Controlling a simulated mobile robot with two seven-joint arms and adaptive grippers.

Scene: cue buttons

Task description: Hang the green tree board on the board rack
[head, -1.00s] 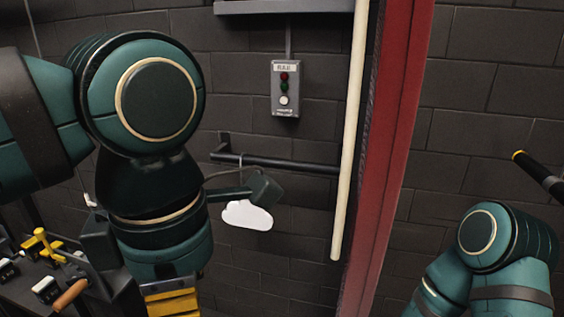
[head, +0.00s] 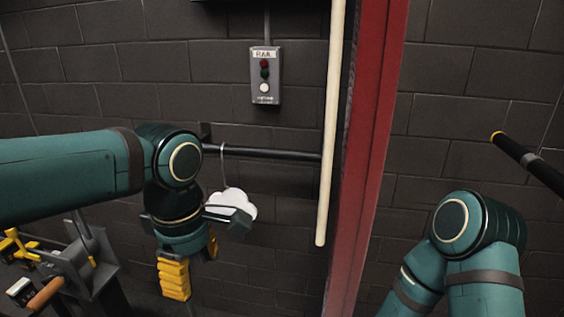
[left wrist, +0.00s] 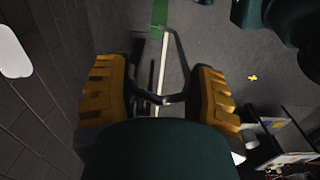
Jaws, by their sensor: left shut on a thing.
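The board rack (head: 275,154) is a black bar on the dark block wall, in the head view. A white cloud board (head: 240,197) hangs from it by a thin hook, partly covered by my left wrist. My left gripper (head: 193,272) has yellow fingers and is below and left of the bar. My right gripper is out of view.
A grey button box (head: 265,76) with red, green and white buttons is above the bar. A cream pole (head: 333,120) and red post (head: 372,150) stand at the bar's right end. Grey stands with yellow and orange handles (head: 45,294) are at lower left.

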